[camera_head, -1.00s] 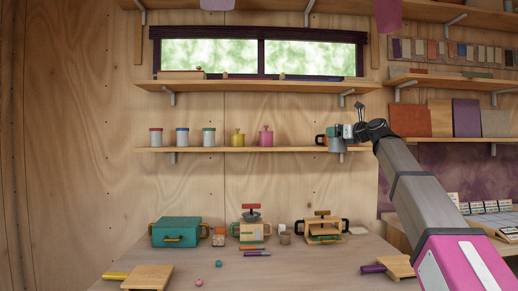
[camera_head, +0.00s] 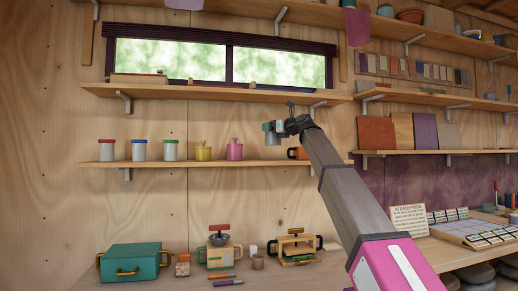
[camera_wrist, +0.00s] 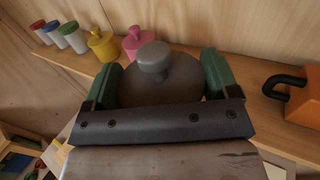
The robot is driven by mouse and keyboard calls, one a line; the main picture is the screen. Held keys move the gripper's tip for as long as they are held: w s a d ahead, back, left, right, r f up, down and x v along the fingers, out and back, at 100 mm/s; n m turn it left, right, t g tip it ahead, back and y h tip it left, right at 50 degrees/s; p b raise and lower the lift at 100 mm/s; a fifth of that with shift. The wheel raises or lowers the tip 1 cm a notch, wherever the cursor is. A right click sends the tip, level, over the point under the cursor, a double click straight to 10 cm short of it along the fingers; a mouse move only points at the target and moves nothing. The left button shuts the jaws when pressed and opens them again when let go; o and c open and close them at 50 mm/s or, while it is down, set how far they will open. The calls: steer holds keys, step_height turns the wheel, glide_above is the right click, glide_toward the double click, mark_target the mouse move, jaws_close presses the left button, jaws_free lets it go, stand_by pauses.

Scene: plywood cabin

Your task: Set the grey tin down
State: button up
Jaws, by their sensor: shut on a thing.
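The grey tin (camera_wrist: 165,82), with a round knob on its lid, sits between the green finger pads of my gripper (camera_wrist: 160,90) in the wrist view. The gripper is shut on it. In the head view my gripper (camera_head: 273,128) holds the small grey tin (camera_head: 270,138) above the lower wall shelf (camera_head: 200,163), between the pink tin (camera_head: 235,150) and the orange mug (camera_head: 297,153). The tin looks upright and clear of the shelf. Its base is hidden in the wrist view.
A yellow tin (camera_head: 203,151) and several pale jars with coloured lids (camera_head: 139,150) stand left on the same shelf. The shelf between the pink tin and orange mug looks free. An upper shelf (camera_head: 215,91) runs above. A teal box (camera_head: 134,262) stands on the table below.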

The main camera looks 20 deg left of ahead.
steer(key=w+a, duration=0.7)
steer(key=w, duration=0.5)
steer(key=shift+s+a+f, duration=0.1)
steer(key=shift+f, duration=3.4)
steer(key=o, duration=0.9)
steer(key=shift+f, duration=0.1)
steer(key=shift+o, duration=0.9)
steer(key=v, duration=1.2)
